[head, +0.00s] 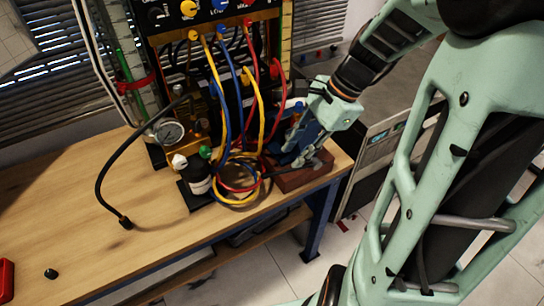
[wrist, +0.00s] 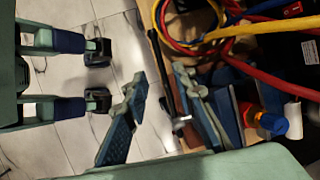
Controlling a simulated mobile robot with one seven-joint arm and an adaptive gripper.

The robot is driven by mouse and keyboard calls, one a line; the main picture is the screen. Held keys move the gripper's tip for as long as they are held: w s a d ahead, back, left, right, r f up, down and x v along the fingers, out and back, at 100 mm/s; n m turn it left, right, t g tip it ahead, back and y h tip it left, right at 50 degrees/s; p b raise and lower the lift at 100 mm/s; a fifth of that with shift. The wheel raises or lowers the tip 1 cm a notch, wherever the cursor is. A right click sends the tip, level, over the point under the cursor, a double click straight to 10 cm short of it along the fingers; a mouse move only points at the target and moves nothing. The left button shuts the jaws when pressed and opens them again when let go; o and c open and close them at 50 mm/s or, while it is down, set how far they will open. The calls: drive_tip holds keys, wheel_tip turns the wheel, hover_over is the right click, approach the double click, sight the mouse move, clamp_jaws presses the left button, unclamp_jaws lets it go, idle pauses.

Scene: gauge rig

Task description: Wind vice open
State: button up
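The blue vice (head: 306,134) sits on a reddish-brown block (head: 308,178) at the right end of the wooden bench, partly hidden by my gripper. In the wrist view the vice's blue body (wrist: 232,112) is right of my fingers. A thin dark bar (wrist: 155,55), seemingly its handle, runs down towards the gap between the fingers, with a small silver part (wrist: 181,123) near its lower end. My gripper (head: 298,157) reaches down in front of the vice. In the wrist view my gripper (wrist: 160,84) has its fingers spread. Contact with the bar cannot be told.
Yellow, red and blue hoses (head: 240,185) loop close to the vice's left. The bench's front left (head: 130,255) is mostly clear. A grey cabinet (head: 375,145) stands beyond the bench's right end.

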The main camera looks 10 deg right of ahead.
sight(280, 172)
drive_tip(key=x, duration=0.8)
drive_tip(key=shift+a+f+b, duration=0.1)
drive_tip(key=shift+f+b, duration=0.25)
drive_tip(key=shift+f, duration=0.05)
clamp_jaws()
drive_tip(key=shift+w, duration=0.1)
